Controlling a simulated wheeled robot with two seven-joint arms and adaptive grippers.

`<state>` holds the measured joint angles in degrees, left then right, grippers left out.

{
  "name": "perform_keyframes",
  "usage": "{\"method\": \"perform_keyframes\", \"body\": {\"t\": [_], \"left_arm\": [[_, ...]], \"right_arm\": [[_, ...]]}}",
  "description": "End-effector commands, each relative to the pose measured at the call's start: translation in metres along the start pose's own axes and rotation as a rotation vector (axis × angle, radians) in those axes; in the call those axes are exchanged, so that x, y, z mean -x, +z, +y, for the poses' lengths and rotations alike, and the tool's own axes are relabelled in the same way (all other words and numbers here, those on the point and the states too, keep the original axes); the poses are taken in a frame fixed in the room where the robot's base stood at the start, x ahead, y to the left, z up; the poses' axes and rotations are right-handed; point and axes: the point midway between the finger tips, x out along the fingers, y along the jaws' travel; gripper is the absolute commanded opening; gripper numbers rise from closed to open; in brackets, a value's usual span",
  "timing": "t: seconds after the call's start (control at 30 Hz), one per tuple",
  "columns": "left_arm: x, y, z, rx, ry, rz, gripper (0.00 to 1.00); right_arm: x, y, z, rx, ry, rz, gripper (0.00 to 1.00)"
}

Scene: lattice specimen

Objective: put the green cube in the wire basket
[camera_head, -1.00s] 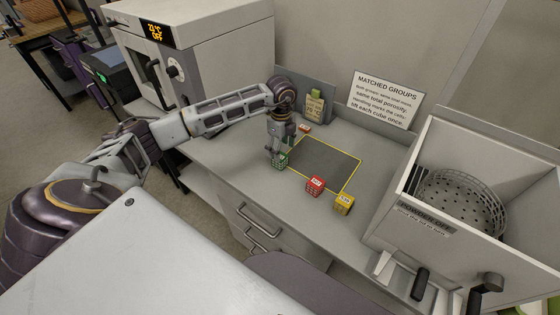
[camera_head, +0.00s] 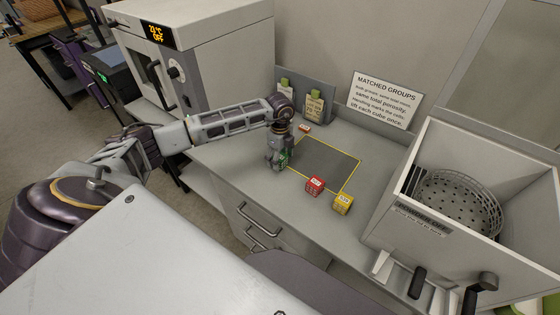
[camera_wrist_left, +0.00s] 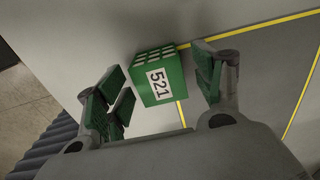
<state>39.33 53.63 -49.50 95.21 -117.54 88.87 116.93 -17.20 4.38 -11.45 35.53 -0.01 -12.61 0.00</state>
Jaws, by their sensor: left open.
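The green cube (camera_head: 285,156), labelled 521, stands on the grey bench at the left edge of the yellow-outlined dark mat (camera_head: 327,163). My left gripper (camera_head: 276,164) is low at the cube and partly hides it in the head view. In the left wrist view the cube (camera_wrist_left: 156,75) lies between the spread green-padded fingers, with gaps on both sides. The left gripper is open. The wire basket (camera_head: 458,204), a round perforated metal one, is inside the open-topped white box at the right and looks empty. My right gripper is out of view.
A red cube (camera_head: 315,185) and a yellow cube (camera_head: 343,204) stand near the mat's front edge. A small orange-red block (camera_head: 304,128) lies behind it. The white box (camera_head: 388,236) has raised walls around the basket. A sign (camera_head: 384,99) stands at the back.

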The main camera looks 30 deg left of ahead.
Motion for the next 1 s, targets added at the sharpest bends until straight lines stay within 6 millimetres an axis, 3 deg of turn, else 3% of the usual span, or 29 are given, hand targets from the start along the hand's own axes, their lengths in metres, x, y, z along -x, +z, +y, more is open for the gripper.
{"method": "perform_keyframes", "body": {"t": [0.03,0.4,0.47,0.77,1.0], "left_arm": [[0.0,0.0,0.0,0.0,0.0,0.0,0.68],[0.0,0.0,0.0,0.0,0.0,0.0,0.2],[0.001,0.0,0.0,0.0,-0.001,0.0,0.16],[0.004,0.0,-0.001,0.001,-0.002,0.0,0.16],[0.024,0.0,-0.001,0.001,-0.004,0.0,0.16]], "right_arm": [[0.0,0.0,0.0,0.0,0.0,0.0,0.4],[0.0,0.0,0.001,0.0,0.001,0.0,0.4],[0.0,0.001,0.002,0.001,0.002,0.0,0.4],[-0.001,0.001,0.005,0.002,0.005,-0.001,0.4],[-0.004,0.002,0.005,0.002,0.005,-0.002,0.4]]}}
